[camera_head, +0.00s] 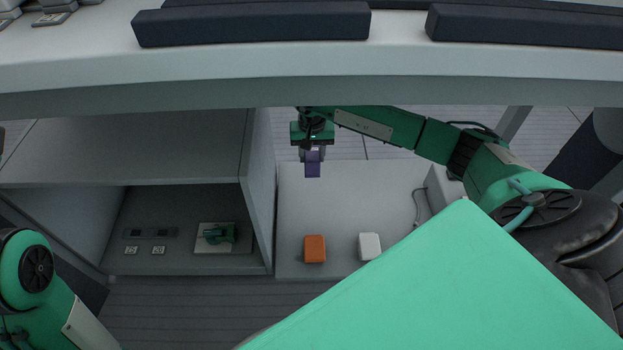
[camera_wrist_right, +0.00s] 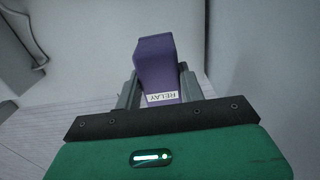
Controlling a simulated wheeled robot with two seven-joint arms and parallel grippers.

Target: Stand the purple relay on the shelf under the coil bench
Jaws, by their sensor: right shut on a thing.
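The purple relay (camera_head: 312,168) is held in my right gripper (camera_head: 312,152), which is shut on it. It hangs below the gripper in the head view, over the far edge of the pale shelf (camera_head: 345,205) as seen from above. I cannot tell how high it is over the shelf. In the right wrist view, the relay (camera_wrist_right: 155,65) sits between the fingers (camera_wrist_right: 158,90), with its white RELAY label facing the camera. The bench top (camera_head: 300,72) crosses the upper part of the head view above the shelf. My left gripper is out of view.
An orange block (camera_head: 315,249) and a white block (camera_head: 369,246) stand near the shelf's front edge. A grey cabinet wall (camera_head: 259,190) borders its left side. A pale box (camera_head: 445,190) and a cable are at its right. The shelf's middle is clear.

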